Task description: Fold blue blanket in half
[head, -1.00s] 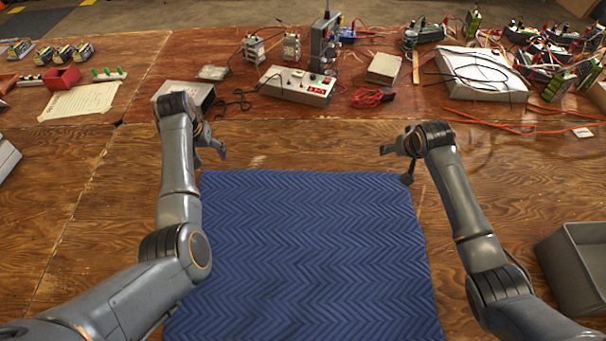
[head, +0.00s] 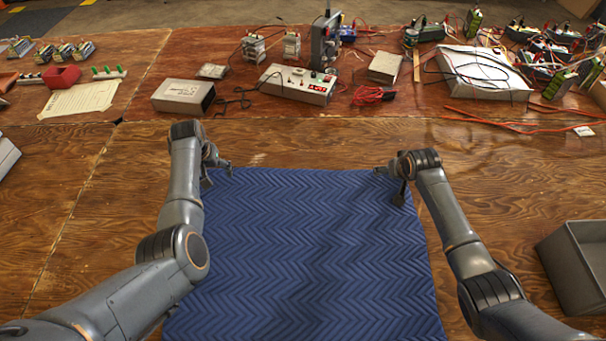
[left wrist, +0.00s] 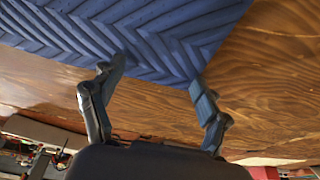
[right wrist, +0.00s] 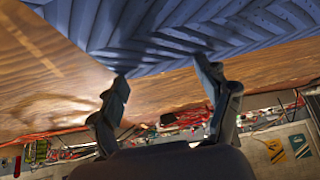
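The blue blanket (head: 310,250) lies flat and spread out on the wooden table, with a zigzag quilted pattern. My left gripper (head: 218,176) is at the blanket's far left corner. In the left wrist view its two fingers (left wrist: 160,75) are spread apart at the blanket's edge (left wrist: 150,30). My right gripper (head: 388,180) is at the far right corner. In the right wrist view its fingers (right wrist: 165,75) are also spread apart at the blanket's edge (right wrist: 160,30). Neither gripper visibly pinches the cloth.
A grey bin (head: 580,265) stands at the right. A grey metal box (head: 184,96), a control box (head: 298,84) and a white case (head: 482,75) with cables stand at the back. A paper sheet (head: 80,101) lies at the back left. Bare wood lies beyond the blanket.

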